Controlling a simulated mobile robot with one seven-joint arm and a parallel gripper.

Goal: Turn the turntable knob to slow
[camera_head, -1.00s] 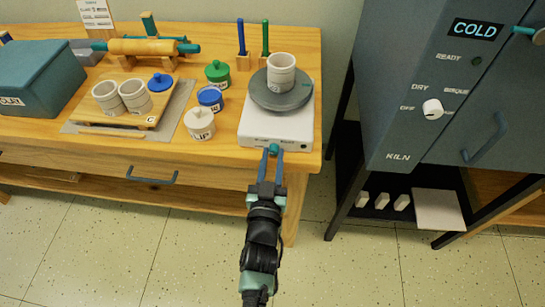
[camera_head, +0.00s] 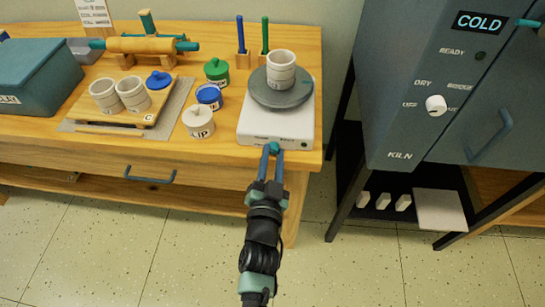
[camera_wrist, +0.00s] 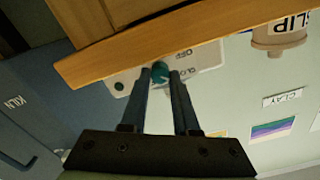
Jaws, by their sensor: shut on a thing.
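The turntable (camera_head: 276,128) is a white box with a grey round plate (camera_head: 281,95) on top, at the right end of the wooden table. A white ringed cup (camera_head: 281,70) stands on the plate. The teal knob (camera_head: 274,148) is on the turntable's front face. My gripper (camera_head: 273,152) reaches it from the front, its two fingers shut on the knob. In the wrist view the knob (camera_wrist: 160,70) lies between the fingertips, beside a white panel with lettering (camera_wrist: 200,60), partly hidden by the fingers. I cannot tell which setting the knob points to.
The kiln (camera_head: 430,90) stands to the right, with a gap between it and the table. A white slip jar (camera_head: 199,122), a blue-lidded jar (camera_head: 209,96) and a board with two cups (camera_head: 151,117) are left of the turntable. The floor in front is clear.

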